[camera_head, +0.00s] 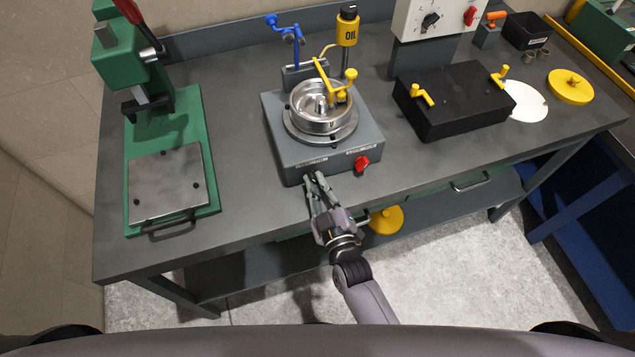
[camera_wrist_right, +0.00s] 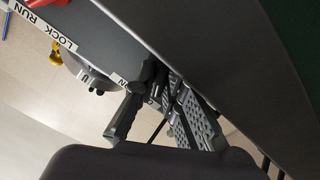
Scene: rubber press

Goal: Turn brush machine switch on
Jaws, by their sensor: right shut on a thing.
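The brush machine (camera_head: 278,145) is a grey box with a steel bowl (camera_head: 323,112) on top. Its front carries a red knob (camera_head: 361,163) on the right and a small dark switch at the lower left. My right gripper (camera_head: 313,178) reaches up to this left switch from the front. Its fingers are closed around the switch, which is mostly hidden between them. In the right wrist view the fingers (camera_wrist_right: 158,84) meet at the machine's front, beside a partly covered white label (camera_wrist_right: 119,79). A label reading LOCK and RUN lies near the red knob. My left gripper is not in view.
A green press (camera_head: 172,120) stands at the left of the grey table (camera_head: 240,190). A black block (camera_head: 455,100) with yellow handles and a control box (camera_head: 430,20) are at the right. A yellow disc (camera_head: 385,220) shows below the table's front edge. Bare table lies between press and machine.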

